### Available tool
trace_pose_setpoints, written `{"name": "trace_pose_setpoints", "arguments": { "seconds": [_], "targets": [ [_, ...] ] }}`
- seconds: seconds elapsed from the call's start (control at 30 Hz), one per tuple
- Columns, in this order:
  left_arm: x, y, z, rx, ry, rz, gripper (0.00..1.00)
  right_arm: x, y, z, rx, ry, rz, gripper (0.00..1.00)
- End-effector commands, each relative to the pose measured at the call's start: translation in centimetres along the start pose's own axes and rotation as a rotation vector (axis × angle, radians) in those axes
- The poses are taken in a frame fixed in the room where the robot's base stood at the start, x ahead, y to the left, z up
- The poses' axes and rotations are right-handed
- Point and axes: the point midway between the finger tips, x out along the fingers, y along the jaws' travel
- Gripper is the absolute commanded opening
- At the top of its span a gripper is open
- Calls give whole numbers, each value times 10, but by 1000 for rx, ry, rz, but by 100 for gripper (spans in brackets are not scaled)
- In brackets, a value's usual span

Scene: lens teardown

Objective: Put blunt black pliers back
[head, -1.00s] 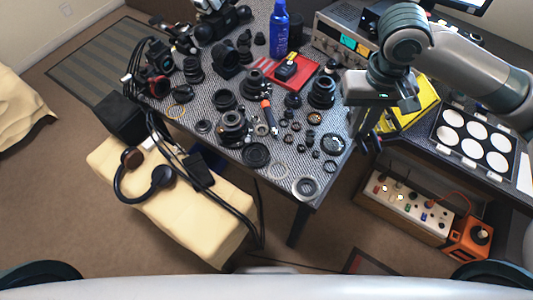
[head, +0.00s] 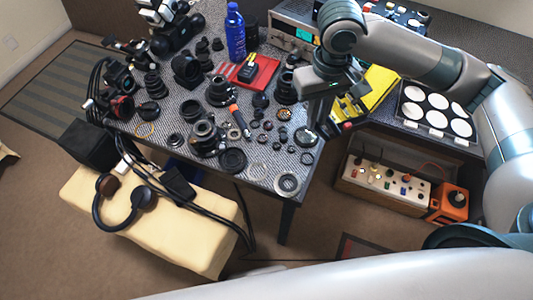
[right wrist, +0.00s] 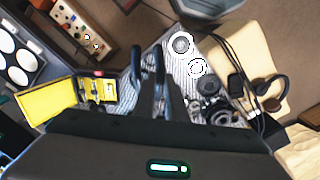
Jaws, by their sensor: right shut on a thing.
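My right gripper (head: 328,104) is above the right end of the patterned worktable, beside the open yellow case (head: 372,92). It is shut on the dark pliers (right wrist: 161,62). In the right wrist view their two dark handles point away from the gripper (right wrist: 150,104), over the table edge. The pliers' jaws are hidden. The yellow case also shows left of the pliers in the right wrist view (right wrist: 48,103), with several tools in its right part. The pliers are apart from the case in that view. My left gripper is not in view.
Lens parts crowd the worktable, with a metal ring (head: 288,185) at its near corner. A red tray (head: 250,72) and a blue bottle (head: 236,33) stand behind. A white-disc panel (head: 435,110) lies right of the case. A control box (head: 385,180) is below.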

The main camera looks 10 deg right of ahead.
Motion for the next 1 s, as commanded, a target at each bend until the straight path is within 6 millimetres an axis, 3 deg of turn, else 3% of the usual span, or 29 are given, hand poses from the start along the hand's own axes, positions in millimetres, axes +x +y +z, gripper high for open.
{"name": "trace_pose_setpoints", "arguments": {
  "seconds": [0.33,0.6,1.0],
  "targets": [
    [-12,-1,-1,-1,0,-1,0,52,8,-33,-346,11,-9,0],
    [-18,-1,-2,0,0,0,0,94,22,-45,-587,3,11,0],
    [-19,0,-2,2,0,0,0,108,28,-47,-672,-2,22,0]
  ]
}}
